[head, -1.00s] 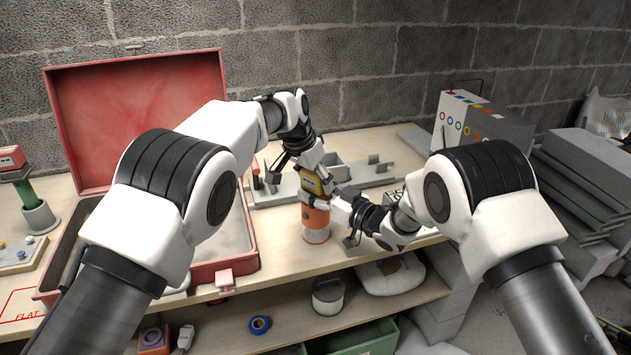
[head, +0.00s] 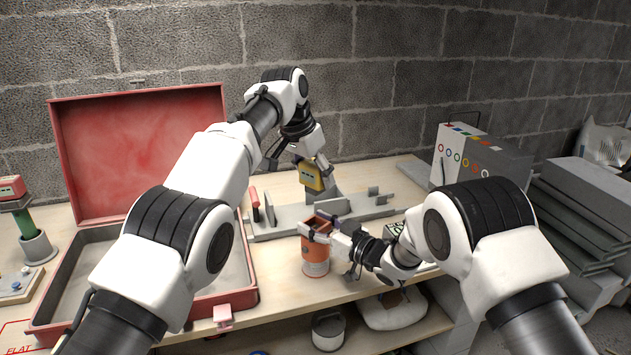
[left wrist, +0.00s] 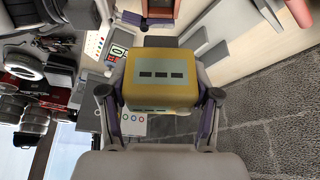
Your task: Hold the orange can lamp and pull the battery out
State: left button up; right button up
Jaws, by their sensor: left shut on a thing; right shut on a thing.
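The orange can lamp (head: 316,256) stands upright near the front edge of the workbench, its square top open. My right gripper (head: 318,228) is shut around the lamp's upper part. My left gripper (head: 316,170) is up above and behind the lamp, shut on the yellow battery (head: 311,178). The battery is clear of the lamp, with a visible gap between them. In the left wrist view the battery (left wrist: 161,80) fills the space between the fingers, its face with several dark bars towards the camera.
A red case (head: 140,150) stands open at the left. A grey fixture (head: 285,222) lies behind the lamp. A white box with coloured rings (head: 465,150) stands at the back right. A shelf with a grey pot (head: 328,332) is below the bench.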

jog(key=o, duration=1.5)
jog(key=v, duration=1.2)
